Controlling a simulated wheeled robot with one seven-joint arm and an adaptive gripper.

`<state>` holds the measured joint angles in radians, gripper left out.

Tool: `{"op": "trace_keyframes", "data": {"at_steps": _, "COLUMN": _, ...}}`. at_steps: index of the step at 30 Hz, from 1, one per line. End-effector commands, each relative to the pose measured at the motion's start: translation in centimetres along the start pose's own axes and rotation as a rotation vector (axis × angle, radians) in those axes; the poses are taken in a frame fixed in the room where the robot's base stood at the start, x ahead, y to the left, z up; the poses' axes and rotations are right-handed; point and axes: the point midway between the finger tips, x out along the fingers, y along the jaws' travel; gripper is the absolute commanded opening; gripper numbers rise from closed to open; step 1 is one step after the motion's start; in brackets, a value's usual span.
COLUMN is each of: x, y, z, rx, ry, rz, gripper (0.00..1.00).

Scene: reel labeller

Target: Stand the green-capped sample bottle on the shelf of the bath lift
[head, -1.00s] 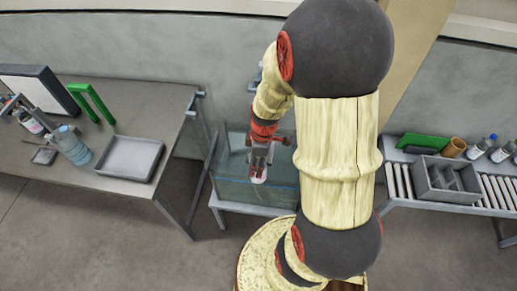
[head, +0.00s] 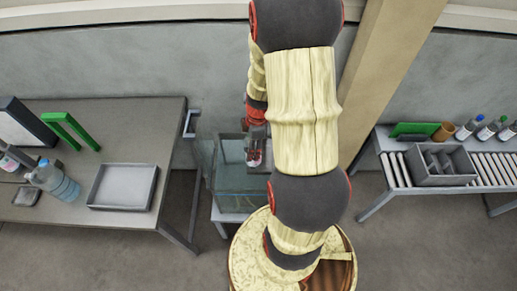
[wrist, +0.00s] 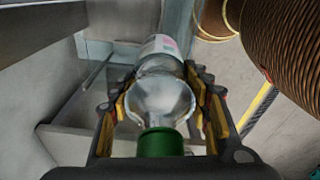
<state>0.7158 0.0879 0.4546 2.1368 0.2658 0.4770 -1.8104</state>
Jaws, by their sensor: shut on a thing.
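The green-capped sample bottle (wrist: 160,100) is clear, with a pale label, and lies between the fingers of my gripper (wrist: 162,78) in the wrist view. The green cap (wrist: 160,143) is nearest the wrist camera and the body points away. In the head view my gripper (head: 257,146) is over the glass bath (head: 235,180), and the bottle's pale end (head: 254,159) shows below it. The fingers are shut on the bottle. I cannot clearly pick out the lift's shelf; my arm covers the bath's right part. Bottle contact with anything below cannot be told.
The left table holds a grey tray (head: 122,187), a blue-tinted bottle (head: 55,183) and a green frame (head: 70,130). The right roller bench holds a grey divided box (head: 442,167) and several capped bottles. Glass walls stand close around my gripper.

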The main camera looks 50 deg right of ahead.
Motion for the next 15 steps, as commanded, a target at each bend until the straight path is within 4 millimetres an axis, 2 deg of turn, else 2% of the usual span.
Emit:
{"op": "trace_keyframes", "data": {"at_steps": 2, "x": 0.6, "y": 1.4, "z": 1.1, "rx": 0.004, "ry": 0.000, "rz": 0.000, "gripper": 0.03}}
{"op": "trace_keyframes", "data": {"at_steps": 9, "x": 4.1, "y": 3.9, "z": 3.3, "rx": 0.001, "ry": 0.000, "rz": 0.000, "gripper": 0.03}}
{"op": "trace_keyframes", "data": {"at_steps": 15, "x": 5.4, "y": 4.9, "z": 4.2, "rx": 0.000, "ry": 0.000, "rz": 0.001, "gripper": 0.03}}
